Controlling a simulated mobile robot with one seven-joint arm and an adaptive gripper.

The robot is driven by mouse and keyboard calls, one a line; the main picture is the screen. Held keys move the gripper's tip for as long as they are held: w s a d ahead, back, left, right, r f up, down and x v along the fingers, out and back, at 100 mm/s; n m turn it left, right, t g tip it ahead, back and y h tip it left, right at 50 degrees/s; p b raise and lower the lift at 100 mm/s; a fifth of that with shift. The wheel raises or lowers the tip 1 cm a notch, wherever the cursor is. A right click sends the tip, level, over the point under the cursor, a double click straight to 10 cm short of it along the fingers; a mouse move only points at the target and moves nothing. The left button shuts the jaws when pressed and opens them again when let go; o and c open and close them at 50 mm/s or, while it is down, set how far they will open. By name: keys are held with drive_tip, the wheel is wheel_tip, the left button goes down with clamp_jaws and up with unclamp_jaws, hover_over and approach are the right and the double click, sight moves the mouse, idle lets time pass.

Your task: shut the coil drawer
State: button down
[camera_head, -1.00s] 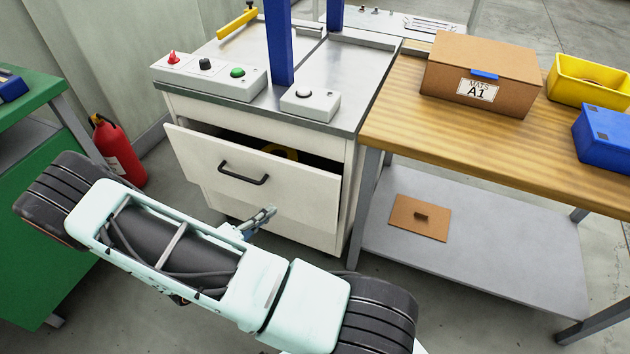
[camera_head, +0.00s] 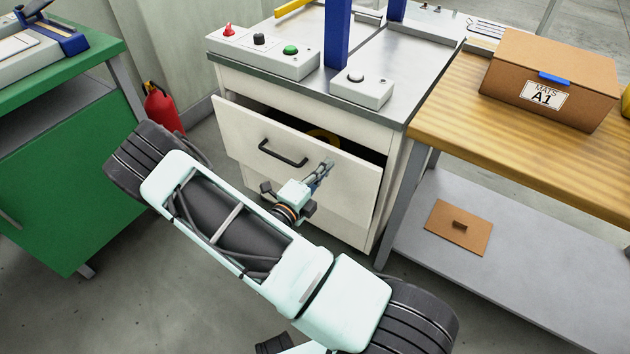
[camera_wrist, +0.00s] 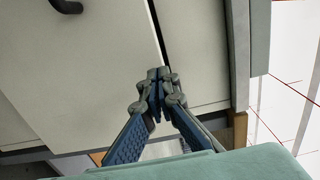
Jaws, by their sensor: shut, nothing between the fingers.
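The coil drawer (camera_head: 240,134) is the top drawer of a white cabinet and stands partly open, with a dark gap above its front panel. A bit of a yellow thing (camera_head: 322,136) shows inside. Its black bar handle (camera_head: 283,153) is left of my gripper (camera_head: 325,168). My gripper is shut and empty in front of the right half of the drawer front. In the wrist view my gripper (camera_wrist: 158,76) has its fingertips together before the pale panel (camera_wrist: 100,60), and the handle (camera_wrist: 66,6) shows at the top left. I cannot tell whether the fingertips touch the panel.
Control boxes with buttons (camera_head: 262,52) sit on the cabinet's metal top. A wooden bench (camera_head: 470,125) with a cardboard box (camera_head: 550,75) stands right, with a grey shelf (camera_head: 520,260) below. A green cabinet (camera_head: 70,165) and a red extinguisher (camera_head: 163,110) are left.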

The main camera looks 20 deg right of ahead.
sight(337, 154)
drive_tip(key=shift+x, duration=1.3)
drive_tip(key=shift+d, duration=0.1)
drive_tip(key=x, duration=0.4)
drive_tip(key=shift+w+d, duration=0.2)
drive_tip(key=shift+r, duration=0.1)
drive_tip(key=shift+a, duration=0.1)
drive_tip(key=shift+s+a+p, duration=0.25)
drive_tip(key=shift+a+p, duration=0.05)
drive_tip(key=shift+p, duration=0.05)
drive_tip(key=p+v, duration=0.2)
drive_tip(key=v, duration=1.1)
drive_tip(key=shift+s+a, duration=0.15)
